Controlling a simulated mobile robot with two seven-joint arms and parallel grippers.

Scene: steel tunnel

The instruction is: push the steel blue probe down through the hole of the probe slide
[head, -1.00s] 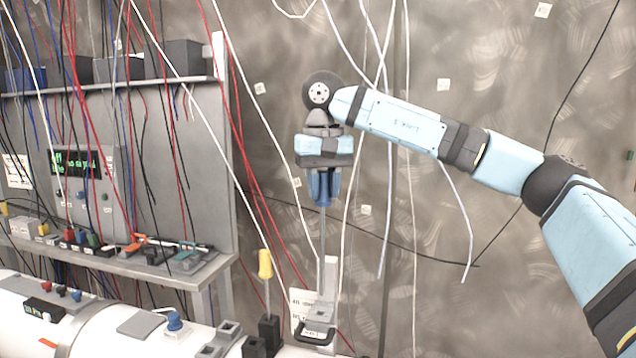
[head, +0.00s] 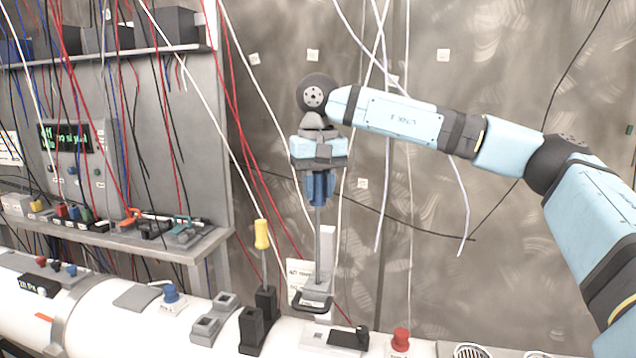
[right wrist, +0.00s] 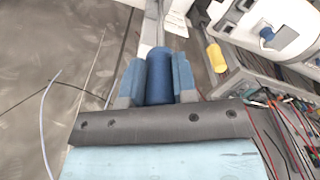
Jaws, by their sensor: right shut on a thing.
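My right gripper (head: 320,202) is shut on the dark blue handle of the steel blue probe (head: 319,228). The probe hangs upright, and its thin grey rod runs down to the probe slide (head: 313,300). The slide is a grey bracket in front of a pale upright bar, above the white pipe. The rod's lower end appears to reach the bracket; I cannot tell how far it is through the hole. In the right wrist view the blue handle (right wrist: 159,78) sits between the two blue fingers. My left gripper is not in view.
A yellow-handled screwdriver (head: 262,236) stands in a black holder (head: 259,318) left of the slide. A red knob (head: 401,340) and a black block lie to the right on the white pipe (head: 225,345). Loose cables hang around the arm. A shelf bench (head: 180,245) is at left.

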